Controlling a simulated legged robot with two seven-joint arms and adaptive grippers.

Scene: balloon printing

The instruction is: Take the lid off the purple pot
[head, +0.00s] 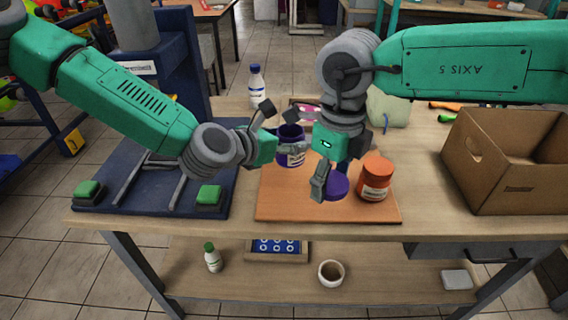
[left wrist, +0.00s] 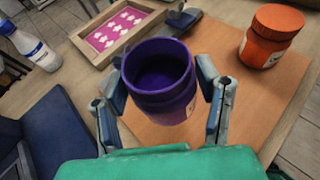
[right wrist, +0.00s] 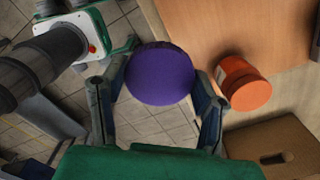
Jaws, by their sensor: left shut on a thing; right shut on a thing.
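The purple pot (head: 291,153) stands open in the head view, its round mouth bare. My left gripper (head: 283,148) is shut on it. In the left wrist view the pot (left wrist: 163,90) sits between the two fingers, its dark inside showing. The purple lid (head: 334,187) is apart from the pot, to its right and nearer the front. My right gripper (head: 335,180) is shut on the lid and points down above the orange-brown board. In the right wrist view the lid (right wrist: 160,74) shows as a purple disc between the fingers.
An orange pot (head: 375,180) with its lid on stands on the board (head: 290,208), just right of the purple lid. A cardboard box (head: 505,190) stands at the right. A blue press (head: 115,180) is at the left. A white bottle (head: 257,88) stands behind.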

